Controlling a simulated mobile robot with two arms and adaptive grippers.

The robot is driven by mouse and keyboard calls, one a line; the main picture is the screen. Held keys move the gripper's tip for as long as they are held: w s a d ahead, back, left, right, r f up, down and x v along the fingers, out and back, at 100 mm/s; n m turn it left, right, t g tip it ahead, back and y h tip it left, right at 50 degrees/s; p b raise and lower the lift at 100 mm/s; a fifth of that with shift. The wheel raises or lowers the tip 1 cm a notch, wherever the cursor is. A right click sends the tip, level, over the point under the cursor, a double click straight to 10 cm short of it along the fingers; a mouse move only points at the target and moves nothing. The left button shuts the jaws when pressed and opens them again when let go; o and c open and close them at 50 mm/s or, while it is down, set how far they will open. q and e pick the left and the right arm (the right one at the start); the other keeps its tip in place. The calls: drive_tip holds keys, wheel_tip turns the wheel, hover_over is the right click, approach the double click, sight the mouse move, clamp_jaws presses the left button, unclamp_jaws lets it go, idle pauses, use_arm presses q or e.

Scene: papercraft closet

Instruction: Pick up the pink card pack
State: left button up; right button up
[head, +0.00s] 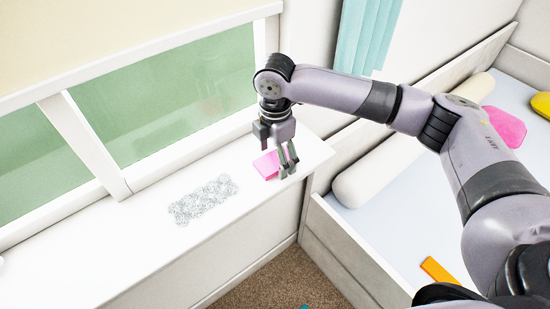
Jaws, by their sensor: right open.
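The pink card pack (268,166) lies flat on the white window ledge, near the ledge's right end. My right gripper (275,158) points down over it, with its fingers apart. One finger shows at the pack's right side and the other at its upper left. The gripper hides part of the pack, and I cannot tell whether the fingers touch it. My left gripper does not show.
The white ledge (110,250) runs along the window, with a grey speckled patch (203,199) left of the pack. A bed with a raised wooden side (350,250) stands at right, holding a bolster (375,170), a pink cushion (506,127) and an orange item (437,270). Brown carpet lies below.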

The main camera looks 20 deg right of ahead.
drive_tip(key=shift+s+r, duration=0.1)
drive_tip(key=shift+c, duration=0.4)
drive_tip(key=c, duration=1.2)
